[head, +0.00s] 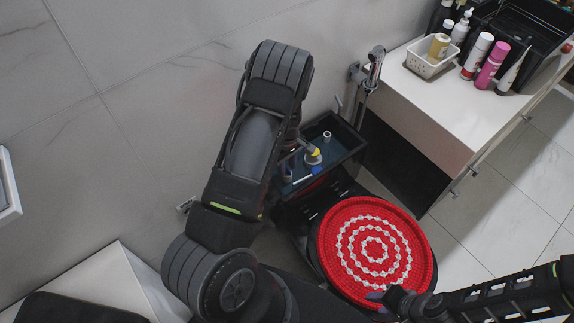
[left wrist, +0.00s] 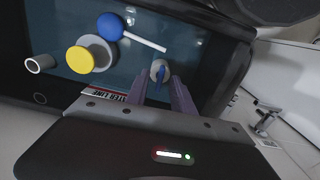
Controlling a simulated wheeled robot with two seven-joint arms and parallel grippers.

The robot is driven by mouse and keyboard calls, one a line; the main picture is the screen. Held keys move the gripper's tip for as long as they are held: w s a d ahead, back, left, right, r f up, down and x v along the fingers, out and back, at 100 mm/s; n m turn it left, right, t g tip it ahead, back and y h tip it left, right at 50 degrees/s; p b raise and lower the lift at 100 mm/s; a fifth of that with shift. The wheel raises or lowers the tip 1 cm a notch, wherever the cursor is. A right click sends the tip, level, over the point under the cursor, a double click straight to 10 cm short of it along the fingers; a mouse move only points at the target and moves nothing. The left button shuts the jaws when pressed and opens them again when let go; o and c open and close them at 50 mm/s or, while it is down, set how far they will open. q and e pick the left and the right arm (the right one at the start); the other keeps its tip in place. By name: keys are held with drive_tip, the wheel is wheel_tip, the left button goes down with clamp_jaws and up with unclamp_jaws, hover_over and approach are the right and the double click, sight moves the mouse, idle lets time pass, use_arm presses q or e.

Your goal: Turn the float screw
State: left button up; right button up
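The open cistern tank (head: 352,150) stands by the wall in the head view. In the left wrist view it shows a blue ball (left wrist: 110,27) with a white rod (left wrist: 146,41), and a small pale round fitting with a blue stem, which looks like the float screw (left wrist: 158,73). My left gripper (left wrist: 160,88) reaches into the tank, its fingers on both sides of the screw. They look apart, with gaps beside the blue stem; contact cannot be made out.
Inside the tank are a yellow disc (left wrist: 80,60) on a grey cylinder and a pale tube (left wrist: 38,64). The red and white round cover (head: 375,250) lies in front of the tank. A white counter (head: 450,110) with bottles and a basket (head: 430,62) stands at right.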

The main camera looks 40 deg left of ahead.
use_arm(q)
drive_tip(key=shift+f, duration=0.1)
drive_tip(key=shift+c, duration=0.6)
clamp_jaws()
